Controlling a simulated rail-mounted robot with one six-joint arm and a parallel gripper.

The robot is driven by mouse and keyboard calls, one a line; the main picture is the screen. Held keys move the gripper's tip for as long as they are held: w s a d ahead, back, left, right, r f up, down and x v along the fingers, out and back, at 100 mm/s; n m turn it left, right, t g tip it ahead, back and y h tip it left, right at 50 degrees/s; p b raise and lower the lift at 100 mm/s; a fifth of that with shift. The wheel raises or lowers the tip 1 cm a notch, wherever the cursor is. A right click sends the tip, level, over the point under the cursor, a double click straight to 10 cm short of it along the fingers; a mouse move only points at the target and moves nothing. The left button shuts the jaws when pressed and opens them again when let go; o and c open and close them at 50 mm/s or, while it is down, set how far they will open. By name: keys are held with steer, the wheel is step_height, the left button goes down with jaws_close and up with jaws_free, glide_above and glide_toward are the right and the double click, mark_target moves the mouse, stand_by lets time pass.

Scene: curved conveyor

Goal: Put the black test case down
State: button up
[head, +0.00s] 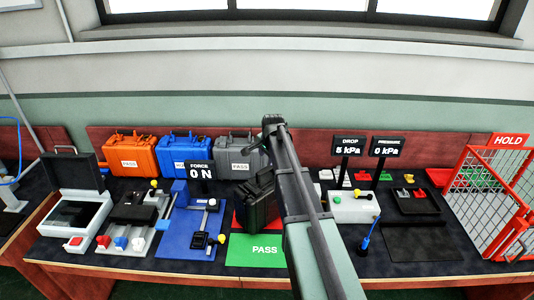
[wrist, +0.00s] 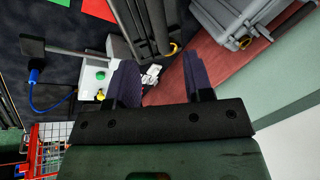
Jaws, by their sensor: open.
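The black test case (head: 260,206) stands in the head view at the red pad (head: 238,222), behind the green PASS pad (head: 262,250). It looks slightly tilted, and my arm passes close by its right side. I cannot tell whether its base fully touches the pad. My gripper (head: 272,122) is above and behind the case, apart from it. In the wrist view my gripper (wrist: 160,82) has its two fingers spread with nothing between them. A black ribbed shape beyond the fingers may be the case, but I cannot tell.
Orange (head: 130,155), blue (head: 184,152) and grey (head: 240,153) cases stand along the back. A FORCE sign (head: 201,172) rises left of the black case. A white tester box (head: 352,207) and a red HOLD cage (head: 495,200) are on the right.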

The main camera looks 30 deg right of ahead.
steer(key=s+a+n+g, duration=0.2)
steer(key=s+a+n, duration=0.5)
steer(key=s+a, duration=0.6)
steer(key=s+a+n+g, duration=0.2)
steer(key=s+a+n, duration=0.65)
steer(key=s, duration=0.85)
step_height(320, 180, down, 7)
steer(key=b, duration=0.6)
steer(key=shift+w+r+m+y, duration=0.2)
steer(key=shift+w+m+y, duration=0.1)
steer(key=shift+w+m, duration=0.1)
